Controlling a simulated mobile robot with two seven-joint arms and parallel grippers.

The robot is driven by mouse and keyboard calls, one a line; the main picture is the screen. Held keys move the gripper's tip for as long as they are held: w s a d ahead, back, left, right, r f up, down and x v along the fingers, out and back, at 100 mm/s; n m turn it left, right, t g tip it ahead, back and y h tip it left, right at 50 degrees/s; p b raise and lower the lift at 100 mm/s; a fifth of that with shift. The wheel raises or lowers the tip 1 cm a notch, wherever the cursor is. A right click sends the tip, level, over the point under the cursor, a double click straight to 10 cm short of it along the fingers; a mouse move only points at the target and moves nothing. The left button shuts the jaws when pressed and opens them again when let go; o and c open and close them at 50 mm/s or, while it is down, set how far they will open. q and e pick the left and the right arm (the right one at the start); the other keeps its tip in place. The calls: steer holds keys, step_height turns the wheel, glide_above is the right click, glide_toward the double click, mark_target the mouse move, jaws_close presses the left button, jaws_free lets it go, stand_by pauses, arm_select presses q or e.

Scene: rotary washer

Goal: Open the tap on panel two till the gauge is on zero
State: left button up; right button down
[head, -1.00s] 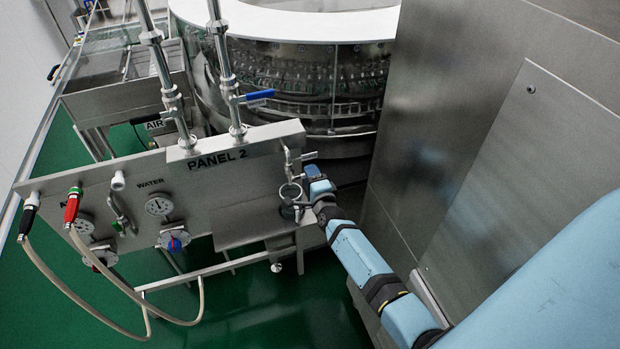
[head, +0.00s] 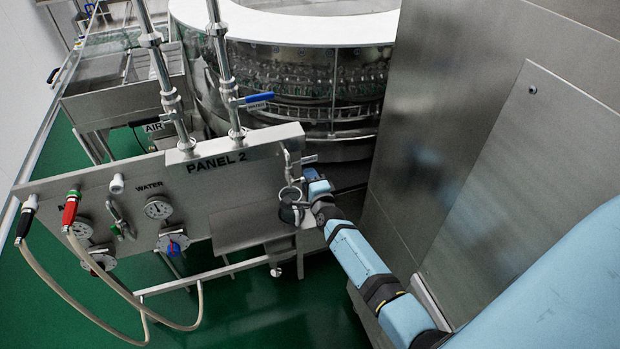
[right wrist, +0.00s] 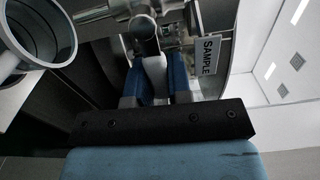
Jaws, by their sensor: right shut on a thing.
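Panel two (head: 232,190) is a steel board marked PANEL 2. A pipe tap with a cup below it (head: 290,196) stands at its right end. My right gripper (head: 312,173) is at this tap. In the right wrist view the blue fingers (right wrist: 160,82) are shut on the pale tap handle (right wrist: 154,70), below a round metal fitting, beside a SAMPLE label (right wrist: 207,56). The water gauge (head: 158,207) is on the panel, with another gauge (head: 82,229) to its left; their needles are too small to read. My left gripper is out of view.
Two upright pipes rise behind the panel, one with a blue-handled valve (head: 256,98). Two hoses with black and red ends (head: 71,211) hang at the left. A steel cabinet (head: 480,150) stands close on the right. The green floor (head: 275,320) below is clear.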

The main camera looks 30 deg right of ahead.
steer(key=shift+f+m+b, duration=0.65)
steer(key=shift+m+b, duration=0.25)
steer(key=m+b, duration=0.1)
steer(key=f+m+b, duration=0.1)
steer(key=m, duration=0.1)
steer(key=a+m+b, duration=0.1)
steer(key=b, duration=0.1)
steer(key=shift+w+f+m, duration=0.1)
steer(key=shift+f+m, duration=0.3)
steer(key=c, duration=1)
jaws_free()
steer(key=shift+c, duration=0.2)
